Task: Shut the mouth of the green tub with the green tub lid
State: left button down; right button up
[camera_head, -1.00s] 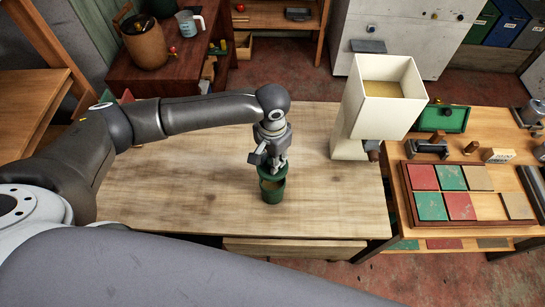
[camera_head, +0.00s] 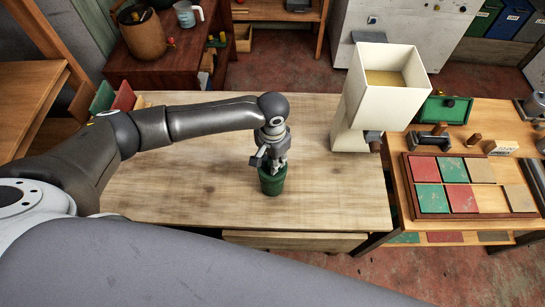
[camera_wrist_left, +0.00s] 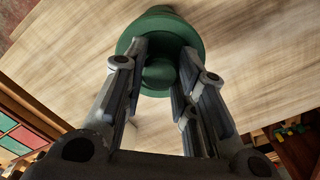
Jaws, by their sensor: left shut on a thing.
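The green tub (camera_head: 271,187) stands upright on the wooden table, near its middle. The green tub lid (camera_wrist_left: 162,28) is a round disc with a knob (camera_wrist_left: 159,74), seen close in the left wrist view. My left gripper (camera_head: 276,167) points down over the tub and is shut on the lid's knob. In the head view the lid lies at the tub's mouth and covers it, looking about level. The fingers partly hide the lid, so I cannot tell whether it is fully seated. My right gripper is not in view.
A cream hopper (camera_head: 376,108) stands on the table to the right of the tub. Further right, a side table holds a wooden tray (camera_head: 407,183) of coloured tiles and a green box (camera_head: 445,108). The wooden table (camera_head: 190,190) is bare around the tub.

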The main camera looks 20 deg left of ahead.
pick_arm(q)
jog(key=shift+f, duration=0.6)
dwell(0.3)
jog(key=shift+f, duration=0.45)
dwell(0.3)
jog(key=shift+f+b, duration=0.15)
jog(key=shift+b, duration=0.2)
jog(key=c, duration=1.1)
grip_release()
notch_tip(320, 180, up, 16)
jog(key=p, duration=0.3)
